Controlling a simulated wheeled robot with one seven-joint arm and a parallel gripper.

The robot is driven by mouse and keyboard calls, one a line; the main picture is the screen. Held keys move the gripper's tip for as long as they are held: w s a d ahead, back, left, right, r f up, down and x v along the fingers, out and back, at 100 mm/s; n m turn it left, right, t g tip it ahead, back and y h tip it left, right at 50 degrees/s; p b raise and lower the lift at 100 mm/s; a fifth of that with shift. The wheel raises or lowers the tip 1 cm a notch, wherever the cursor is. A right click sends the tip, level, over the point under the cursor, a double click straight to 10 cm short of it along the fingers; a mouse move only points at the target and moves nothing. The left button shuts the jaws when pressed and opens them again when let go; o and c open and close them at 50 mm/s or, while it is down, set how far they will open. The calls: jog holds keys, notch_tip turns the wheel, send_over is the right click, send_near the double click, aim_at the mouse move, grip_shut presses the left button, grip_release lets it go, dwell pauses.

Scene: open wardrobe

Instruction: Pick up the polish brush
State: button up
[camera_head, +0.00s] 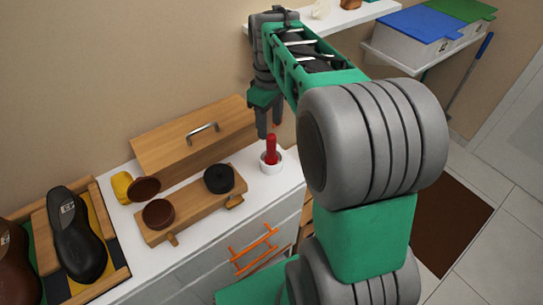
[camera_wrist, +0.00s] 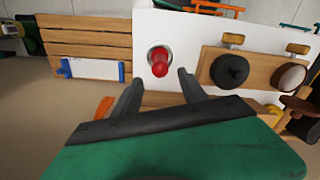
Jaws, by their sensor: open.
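The polish brush appears to be the red-handled item (camera_head: 271,147) standing upright in a small white cup (camera_head: 271,168) near the front edge of the white top; its lower end is hidden in the cup. In the wrist view the red handle (camera_wrist: 160,67) points toward the camera, inside the pale cup. My gripper (camera_head: 268,130) points down just above the handle, its fingers apart. In the wrist view my gripper (camera_wrist: 159,80) is open and empty, the handle appearing between and just beyond the fingertips.
A wooden board (camera_head: 193,213) with a black round tin (camera_head: 219,179) and a brown open tin (camera_head: 158,214) lies left of the cup. A wooden box (camera_head: 195,143) with a metal handle stands behind. Dark shoes (camera_head: 77,237) sit in a tray at far left.

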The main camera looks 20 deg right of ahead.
aim_at(271, 135)
jog(key=f, duration=0.3)
jog(key=f+p, duration=0.1)
jog(key=f, duration=0.1)
jog(key=shift+s+f, duration=0.25)
jog(key=shift+f, duration=0.05)
grip_shut()
